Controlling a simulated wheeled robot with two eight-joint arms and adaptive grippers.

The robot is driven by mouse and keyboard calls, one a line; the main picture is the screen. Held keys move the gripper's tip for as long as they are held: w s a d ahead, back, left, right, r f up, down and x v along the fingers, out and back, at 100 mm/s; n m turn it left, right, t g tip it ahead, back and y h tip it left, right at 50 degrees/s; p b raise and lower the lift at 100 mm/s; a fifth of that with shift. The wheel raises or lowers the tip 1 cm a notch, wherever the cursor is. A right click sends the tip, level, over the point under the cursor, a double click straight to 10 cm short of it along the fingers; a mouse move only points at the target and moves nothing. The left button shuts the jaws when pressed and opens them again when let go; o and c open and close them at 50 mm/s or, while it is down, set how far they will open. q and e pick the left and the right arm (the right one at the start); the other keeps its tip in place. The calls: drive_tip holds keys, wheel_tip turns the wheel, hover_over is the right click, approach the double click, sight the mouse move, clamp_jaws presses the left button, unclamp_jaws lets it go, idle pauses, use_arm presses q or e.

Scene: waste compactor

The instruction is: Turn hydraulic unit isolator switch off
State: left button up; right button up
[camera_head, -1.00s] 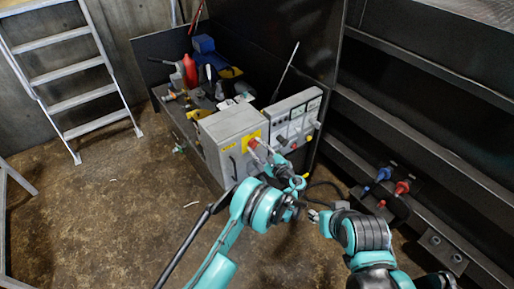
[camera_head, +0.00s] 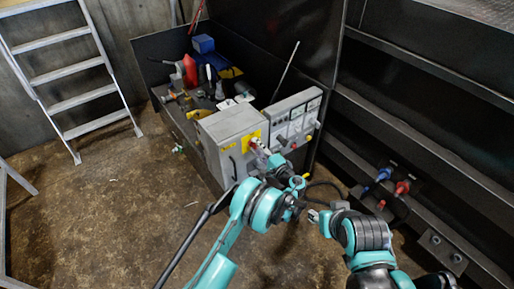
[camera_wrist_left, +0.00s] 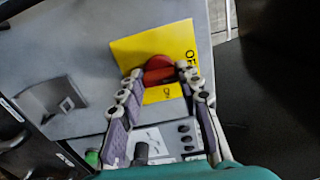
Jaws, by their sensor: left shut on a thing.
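The isolator switch is a red rotary knob (camera_wrist_left: 158,70) on a yellow plate (camera_wrist_left: 184,40) marked OFF and ON, on the front of a grey cabinet (camera_head: 222,130). My left gripper (camera_head: 257,147) is at this plate in the head view, partly hiding the knob. In the left wrist view my left gripper's fingers (camera_wrist_left: 163,82) are on either side of the knob and shut on it. My right gripper (camera_head: 314,215) is low in front of the cabinet, away from the switch; its fingers are too small to read.
A panel with gauges (camera_head: 296,118) stands right of the cabinet. Blue and red connectors (camera_head: 384,175) sit on the dark frame at right. A bench with tools and bottles (camera_head: 190,100) is behind. A ladder (camera_head: 75,75) stands at left; the floor before it is clear.

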use_arm(q)
drive_tip(key=shift+n, duration=0.4)
drive_tip(key=o, duration=1.2)
drive_tip(key=shift+c, duration=0.2)
drive_tip(key=v, duration=0.7)
drive_tip(key=shift+s+d, duration=0.2)
drive_tip(key=shift+s, duration=0.05)
